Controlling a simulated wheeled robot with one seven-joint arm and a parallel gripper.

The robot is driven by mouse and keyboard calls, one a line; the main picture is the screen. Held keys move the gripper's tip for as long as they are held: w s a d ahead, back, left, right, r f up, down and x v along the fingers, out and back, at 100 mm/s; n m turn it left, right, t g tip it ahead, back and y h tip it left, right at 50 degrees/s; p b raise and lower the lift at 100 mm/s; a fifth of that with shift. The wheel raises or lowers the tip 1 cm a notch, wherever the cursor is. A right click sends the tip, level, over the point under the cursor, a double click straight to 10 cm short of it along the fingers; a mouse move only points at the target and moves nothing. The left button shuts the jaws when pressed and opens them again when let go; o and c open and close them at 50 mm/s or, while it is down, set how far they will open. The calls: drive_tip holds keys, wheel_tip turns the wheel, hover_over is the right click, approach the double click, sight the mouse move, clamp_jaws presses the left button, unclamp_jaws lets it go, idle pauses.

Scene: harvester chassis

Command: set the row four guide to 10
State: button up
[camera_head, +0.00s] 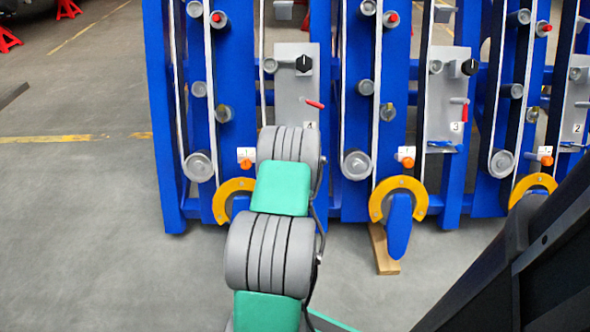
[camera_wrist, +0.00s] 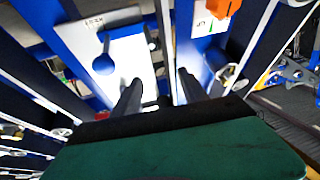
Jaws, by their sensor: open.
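The row four plate (camera_head: 297,90), marked 4, is a grey panel at the middle left of the blue frame in the head view. It carries a black knob (camera_head: 304,63) with a white mark and a red-handled lever (camera_head: 314,104). An orange piece (camera_head: 245,163) sits on a white label below and left of the plate; its reading is too small to tell. In the wrist view, my gripper (camera_wrist: 159,78) has its two dark fingers apart with nothing seen between them. An orange piece (camera_wrist: 222,8) on a white label shows beyond them at the top. My arm hides the gripper in the head view.
The row three plate (camera_head: 447,95) and row two plate (camera_head: 577,100) stand to the right with similar parts. Yellow curved guards (camera_head: 398,197) and a wooden block (camera_head: 383,250) are low on the frame.

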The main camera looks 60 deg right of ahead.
drive_tip(key=s+d+f+m+g+h, duration=0.2)
drive_tip(key=s+d+f, duration=0.15)
drive_tip(key=s, duration=0.35)
drive_tip(key=x, duration=0.2)
drive_tip(key=b+x, duration=0.1)
drive_tip(key=x, duration=0.1)
drive_tip(key=b+x, duration=0.1)
drive_tip(key=x, duration=0.1)
drive_tip(key=shift+w+f, duration=0.25)
drive_tip(key=shift+w, duration=0.05)
drive_tip(key=shift+w+d+r, duration=0.15)
drive_tip(key=shift+w+d, duration=0.05)
drive_tip(key=shift+d, duration=0.35)
clamp_jaws()
